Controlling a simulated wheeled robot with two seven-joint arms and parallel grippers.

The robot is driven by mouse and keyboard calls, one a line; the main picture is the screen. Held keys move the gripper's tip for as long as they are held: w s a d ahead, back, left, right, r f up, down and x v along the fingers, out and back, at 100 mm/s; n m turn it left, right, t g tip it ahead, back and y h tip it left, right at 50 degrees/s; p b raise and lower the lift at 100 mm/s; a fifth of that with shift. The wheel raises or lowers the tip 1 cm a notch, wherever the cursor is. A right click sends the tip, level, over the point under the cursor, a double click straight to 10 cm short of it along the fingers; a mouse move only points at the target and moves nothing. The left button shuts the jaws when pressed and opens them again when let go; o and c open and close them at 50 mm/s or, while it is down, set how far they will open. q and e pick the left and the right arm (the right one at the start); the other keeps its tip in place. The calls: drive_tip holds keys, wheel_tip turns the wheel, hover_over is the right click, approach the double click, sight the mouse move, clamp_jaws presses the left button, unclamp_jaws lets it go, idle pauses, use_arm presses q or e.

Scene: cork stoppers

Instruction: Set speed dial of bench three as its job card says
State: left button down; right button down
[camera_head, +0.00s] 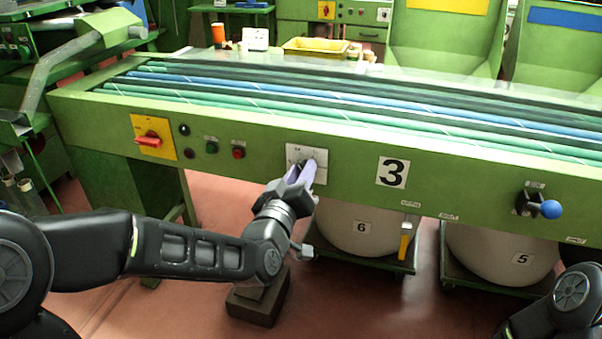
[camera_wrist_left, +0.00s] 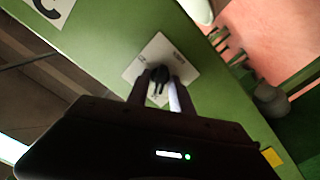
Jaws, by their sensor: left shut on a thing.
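Bench three (camera_head: 350,188) is a long green machine with a "3" plate (camera_head: 392,172) on its front. The speed dial is a black knob (camera_wrist_left: 159,74) on a white square plate (camera_wrist_left: 133,70); the plate also shows in the head view (camera_head: 293,152). My left gripper (camera_head: 306,172) reaches up to this plate from below. In the left wrist view its two fingers (camera_wrist_left: 160,90) are shut on the knob, one on each side. The dial's marks are too small to read, and the fingers hide part of them in the head view. My right gripper is out of view. I cannot make out the job card.
Left of the dial are a red switch on a yellow plate (camera_head: 153,137) and several push buttons (camera_head: 211,145). A blue-knobbed lever (camera_head: 550,209) sticks out at the right. Bins marked 6 (camera_head: 345,235) and 5 (camera_head: 490,258) stand under the bench.

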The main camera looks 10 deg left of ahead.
use_arm(q)
drive_tip(key=shift+a+f+n+b, duration=0.1)
drive_tip(key=shift+n+b, duration=2.9)
drive_tip(key=shift+b, duration=0.25)
drive_tip(key=shift+f+n+b, duration=0.1)
drive_tip(key=shift+n+b, duration=2.9)
drive_tip(key=shift+b, duration=0.25)
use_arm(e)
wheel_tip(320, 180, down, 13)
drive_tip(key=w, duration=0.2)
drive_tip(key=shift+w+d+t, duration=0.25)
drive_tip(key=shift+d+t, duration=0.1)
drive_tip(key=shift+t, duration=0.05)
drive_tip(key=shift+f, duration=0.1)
use_arm(q)
drive_tip(key=c, duration=1.4)
unclamp_jaws()
drive_tip(key=shift+c, duration=0.2)
drive_tip(key=shift+s+r, duration=0.1)
